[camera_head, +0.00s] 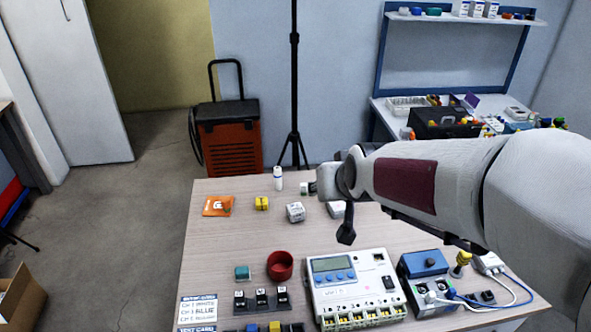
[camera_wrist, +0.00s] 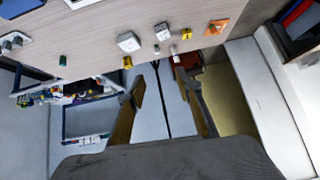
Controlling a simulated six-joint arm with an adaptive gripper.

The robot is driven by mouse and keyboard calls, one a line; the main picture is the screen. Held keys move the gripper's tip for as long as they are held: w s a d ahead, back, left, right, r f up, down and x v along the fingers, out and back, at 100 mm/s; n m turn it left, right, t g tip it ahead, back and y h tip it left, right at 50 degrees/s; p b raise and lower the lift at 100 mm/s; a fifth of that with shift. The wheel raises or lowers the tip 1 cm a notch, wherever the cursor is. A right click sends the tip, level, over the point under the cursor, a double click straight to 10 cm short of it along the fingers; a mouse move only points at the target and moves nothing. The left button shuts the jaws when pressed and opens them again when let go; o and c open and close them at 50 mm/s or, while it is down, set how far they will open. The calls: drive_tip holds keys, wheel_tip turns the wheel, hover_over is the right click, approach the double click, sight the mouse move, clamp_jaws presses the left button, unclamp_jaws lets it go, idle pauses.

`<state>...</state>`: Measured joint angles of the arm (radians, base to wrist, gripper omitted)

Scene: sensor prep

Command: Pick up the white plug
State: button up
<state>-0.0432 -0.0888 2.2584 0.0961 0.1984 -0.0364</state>
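No single thing is plainly the white plug. White candidates in the head view are a small white block (camera_head: 295,212) in the table's middle, a second white block (camera_head: 336,209) partly behind my gripper, and a white adapter (camera_head: 489,262) with cables at the right. The two blocks seem to show in the wrist view too, as a larger white block (camera_wrist: 128,42) and a smaller one (camera_wrist: 162,31). My gripper (camera_head: 346,234) hangs above the table, behind the meter. In the wrist view its fingers (camera_wrist: 158,82) are wide apart with nothing between them.
A white meter (camera_head: 355,287) with a display and a blue-topped device (camera_head: 423,264) stand at the front right. A red cup (camera_head: 280,265), a teal block (camera_head: 242,272), a yellow block (camera_head: 262,203), an orange packet (camera_head: 218,206) and a white bottle (camera_head: 278,178) are left.

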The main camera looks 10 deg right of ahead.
drive_tip(key=w+f+t, duration=0.1)
drive_tip(key=w+f, duration=0.4)
drive_tip(key=w, duration=0.3)
drive_tip(key=w+f+t, duration=0.1)
drive_tip(key=w+f, duration=0.4)
drive_tip(key=w, duration=0.3)
drive_tip(key=m+t+h, duration=0.1)
drive_tip(key=t+h, duration=0.1)
drive_tip(key=t, duration=0.1)
approach(304, 187)
drive_tip(key=shift+w+d+r, duration=0.1)
drive_tip(key=shift+w, duration=0.45)
drive_tip(key=shift+w+d+r, duration=0.1)
drive_tip(key=shift+w+r, duration=0.05)
drive_tip(key=shift+w, duration=0.4)
drive_tip(key=shift+w+f, duration=0.15)
drive_tip(key=shift+f, duration=0.35)
drive_tip(key=shift+w, duration=0.1)
drive_tip(key=shift+x, duration=1.2)
drive_tip(key=shift+w+f, duration=0.1)
drive_tip(key=shift+f, duration=0.05)
drive_tip(key=shift+x, duration=2.5)
